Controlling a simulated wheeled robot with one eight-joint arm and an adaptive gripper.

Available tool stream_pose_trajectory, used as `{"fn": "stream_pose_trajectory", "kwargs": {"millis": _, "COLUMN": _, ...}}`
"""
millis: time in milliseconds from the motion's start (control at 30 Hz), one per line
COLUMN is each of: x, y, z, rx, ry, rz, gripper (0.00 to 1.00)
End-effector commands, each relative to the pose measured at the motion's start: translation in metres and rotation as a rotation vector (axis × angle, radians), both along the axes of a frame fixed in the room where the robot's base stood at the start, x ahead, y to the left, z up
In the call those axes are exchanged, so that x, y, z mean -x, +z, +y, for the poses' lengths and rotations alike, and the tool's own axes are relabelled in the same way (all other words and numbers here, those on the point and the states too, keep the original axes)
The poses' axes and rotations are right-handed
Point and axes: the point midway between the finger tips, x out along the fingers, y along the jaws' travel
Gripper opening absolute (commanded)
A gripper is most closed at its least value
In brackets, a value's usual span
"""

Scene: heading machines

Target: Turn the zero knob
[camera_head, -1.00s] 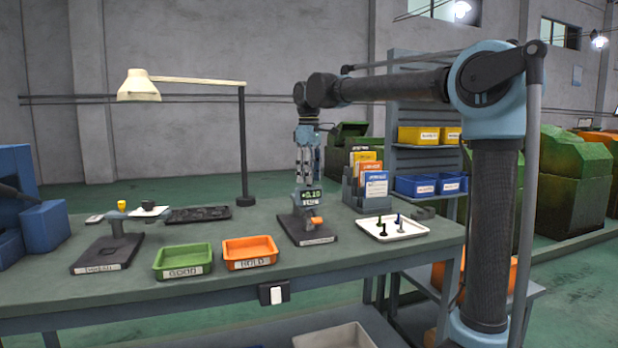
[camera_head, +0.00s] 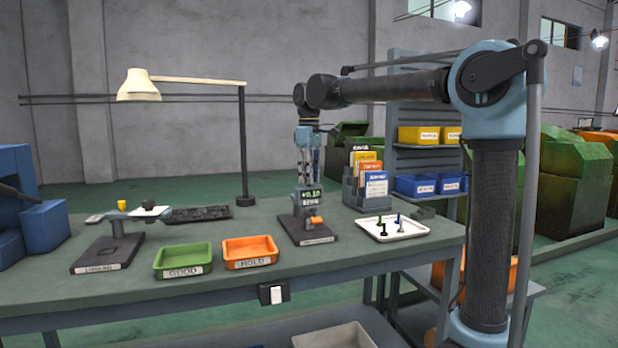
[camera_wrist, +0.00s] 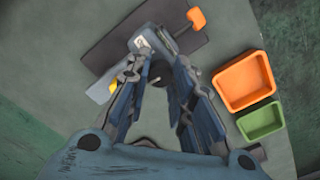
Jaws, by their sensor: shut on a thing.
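The gauge (camera_head: 311,198) stands on a dark base plate on the bench. It has a small dark display with pale green digits and an orange lever (camera_head: 316,220) low at its front. My gripper (camera_head: 309,178) points straight down at the top of the gauge. In the wrist view, my gripper's fingers (camera_wrist: 160,62) come together on the gauge head, and a small dark round part (camera_wrist: 157,74) shows between them. The fingers are shut on the zero knob, which they mostly hide. The orange lever also shows in the wrist view (camera_wrist: 196,18), apart from the fingers.
A green tray (camera_head: 183,274) and an orange tray (camera_head: 250,262) lie left of the gauge. A white tray (camera_head: 425,233) with small pins and a card holder (camera_head: 352,199) stand to its right. A lamp (camera_head: 242,150) rises behind on the left.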

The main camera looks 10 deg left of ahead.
Motion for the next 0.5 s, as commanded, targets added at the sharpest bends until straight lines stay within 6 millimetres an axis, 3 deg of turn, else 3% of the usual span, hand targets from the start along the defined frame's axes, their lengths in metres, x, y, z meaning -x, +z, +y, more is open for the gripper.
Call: {"fn": "stream_pose_trajectory", "kwargs": {"millis": 500, "x": -0.0003, "y": 0.0001, "z": -0.0003, "rx": 0.001, "ry": -0.332, "rz": -0.001, "gripper": 0.0}}
